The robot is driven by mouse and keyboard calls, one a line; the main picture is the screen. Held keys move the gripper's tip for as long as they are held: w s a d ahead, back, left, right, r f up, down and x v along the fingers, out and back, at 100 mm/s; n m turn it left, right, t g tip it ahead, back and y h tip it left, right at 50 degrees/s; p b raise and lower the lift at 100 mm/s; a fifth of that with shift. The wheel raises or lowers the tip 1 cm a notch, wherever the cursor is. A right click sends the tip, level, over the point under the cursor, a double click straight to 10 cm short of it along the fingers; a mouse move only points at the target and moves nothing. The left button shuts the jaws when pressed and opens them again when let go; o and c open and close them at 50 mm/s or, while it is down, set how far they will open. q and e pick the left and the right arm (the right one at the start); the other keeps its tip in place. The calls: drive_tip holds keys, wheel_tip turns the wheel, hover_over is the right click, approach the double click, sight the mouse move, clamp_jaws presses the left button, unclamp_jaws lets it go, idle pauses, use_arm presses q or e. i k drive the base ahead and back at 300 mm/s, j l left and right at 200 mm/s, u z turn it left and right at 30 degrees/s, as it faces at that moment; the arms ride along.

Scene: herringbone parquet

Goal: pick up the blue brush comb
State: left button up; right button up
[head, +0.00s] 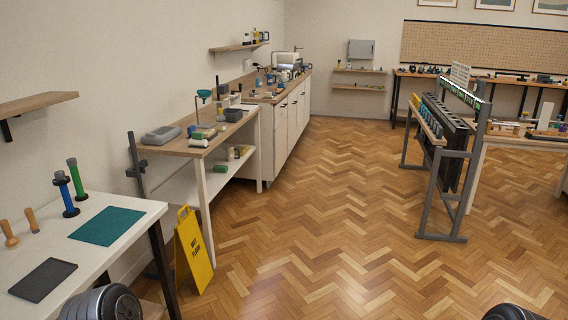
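I cannot make out a blue brush comb for certain in the head view. A blue upright cylinder with a black top and base (66,196) stands on the white table at the left, but its shape does not read clearly as a comb. Small items, some bluish, lie on the wooden-topped bench (178,148) further back, too small to identify. Neither of my grippers is in view. Only dark rounded parts of my own arms show at the bottom left and bottom right edges.
The white table (125,200) holds a green cylinder (76,178), a teal mat (107,225), a dark tray (43,279) and wooden-handled tools. A yellow wet-floor sign (193,250) stands beside it. A grey rack (447,150) stands right. The parquet between is clear.

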sight(191, 129)
drive_tip(key=i+l, duration=0.1)
drive_tip(key=i, duration=2.35)
drive_tip(key=i+u, duration=0.4)
drive_tip(key=i+l+u, duration=0.2)
drive_tip(key=i+u, duration=0.2)
drive_tip(key=i+l+u, duration=0.25)
drive_tip(key=u, duration=0.15)
drive_tip(key=i+l+u, duration=0.55)
drive_tip(key=l+u, duration=0.3)
drive_tip(key=i+l+u, duration=0.15)
drive_tip(key=l+u, duration=0.25)
drive_tip(key=i+l+u, duration=0.1)
drive_tip(key=l+u, duration=0.3)
drive_tip(key=l, duration=0.25)
drive_tip(key=l+u, duration=0.4)
drive_tip(key=l, duration=0.15)
